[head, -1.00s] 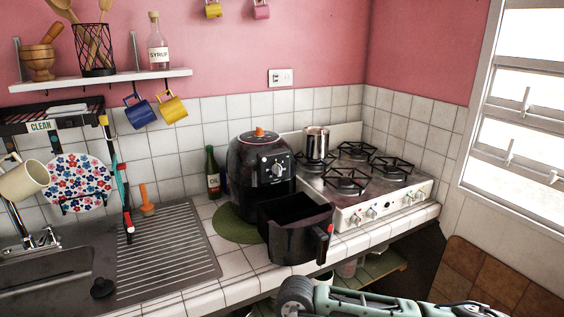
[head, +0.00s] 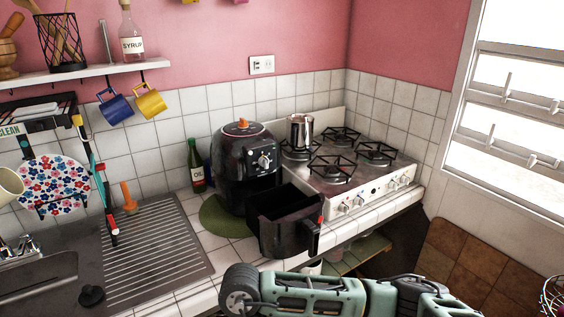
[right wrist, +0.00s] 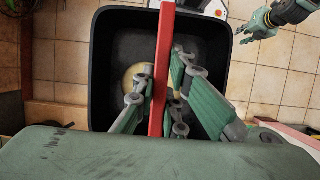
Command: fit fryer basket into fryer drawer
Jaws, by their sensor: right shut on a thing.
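The black fryer drawer (head: 283,238) is open and empty-looking on the counter, in front of the black air fryer (head: 247,172), in the head view. Its handle is at the right side. In the right wrist view a black square basket (right wrist: 103,60) with a red bar handle (right wrist: 166,30) hangs or stands below my right gripper (right wrist: 161,88). The gripper is shut on the red handle, its fingers on both sides. A pale round patch shows inside the basket. My left gripper (right wrist: 262,22) shows at the upper right of that view; its jaw state is unclear.
A stove (head: 350,165) with a metal pot (head: 300,132) stands right of the fryer. An oil bottle (head: 196,165) stands left, behind a green mat (head: 222,222). The sink drainer (head: 160,240) is further left. Brown tiled floor (right wrist: 285,65) lies around the basket.

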